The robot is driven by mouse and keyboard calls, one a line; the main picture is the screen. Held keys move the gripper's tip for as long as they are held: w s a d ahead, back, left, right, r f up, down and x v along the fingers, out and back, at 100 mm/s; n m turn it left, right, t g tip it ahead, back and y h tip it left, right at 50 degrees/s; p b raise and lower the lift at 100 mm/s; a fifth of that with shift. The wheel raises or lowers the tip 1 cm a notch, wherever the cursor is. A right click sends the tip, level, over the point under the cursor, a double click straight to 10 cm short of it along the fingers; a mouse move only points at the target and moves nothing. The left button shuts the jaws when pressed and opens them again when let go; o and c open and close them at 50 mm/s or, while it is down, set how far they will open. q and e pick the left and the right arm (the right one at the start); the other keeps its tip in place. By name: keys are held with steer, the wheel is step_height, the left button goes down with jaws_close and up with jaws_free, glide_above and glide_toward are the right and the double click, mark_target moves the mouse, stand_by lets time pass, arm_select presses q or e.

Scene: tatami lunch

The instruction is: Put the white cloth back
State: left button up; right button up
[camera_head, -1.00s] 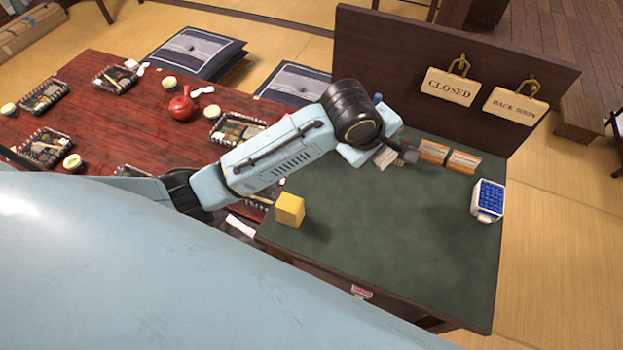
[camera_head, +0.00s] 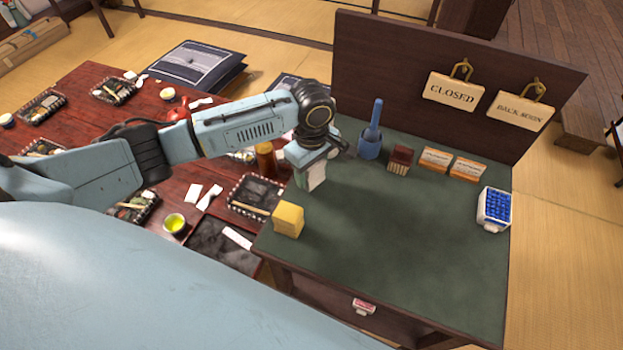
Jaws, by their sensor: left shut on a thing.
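My left gripper (camera_head: 308,172) is at the left part of the green-topped stand (camera_head: 400,240), pointing down. It is shut on a small white thing, which looks like the white cloth (camera_head: 316,180). The cloth is partly hidden by the gripper, and I cannot tell whether it touches the green top. My right gripper is not in view.
A yellow block (camera_head: 288,219) is near the stand's left edge. A blue holder (camera_head: 370,146), a brown block (camera_head: 399,161), two small signs (camera_head: 466,169) and a blue-topped white box (camera_head: 494,209) stand further right. The red table (camera_head: 80,95) holds several trays. The stand's middle is clear.

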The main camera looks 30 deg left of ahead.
arm_select(q)
step_height(320, 180, down, 3)
steer(key=shift+r, duration=0.1)
steer(key=o, duration=0.9)
steer(key=shift+c, duration=0.2)
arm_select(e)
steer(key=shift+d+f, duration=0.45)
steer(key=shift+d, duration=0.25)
arm_select(q)
step_height(320, 180, up, 11)
steer(key=shift+r+p, duration=0.2)
steer(key=shift+p, duration=1)
steer(key=shift+r, duration=0.3)
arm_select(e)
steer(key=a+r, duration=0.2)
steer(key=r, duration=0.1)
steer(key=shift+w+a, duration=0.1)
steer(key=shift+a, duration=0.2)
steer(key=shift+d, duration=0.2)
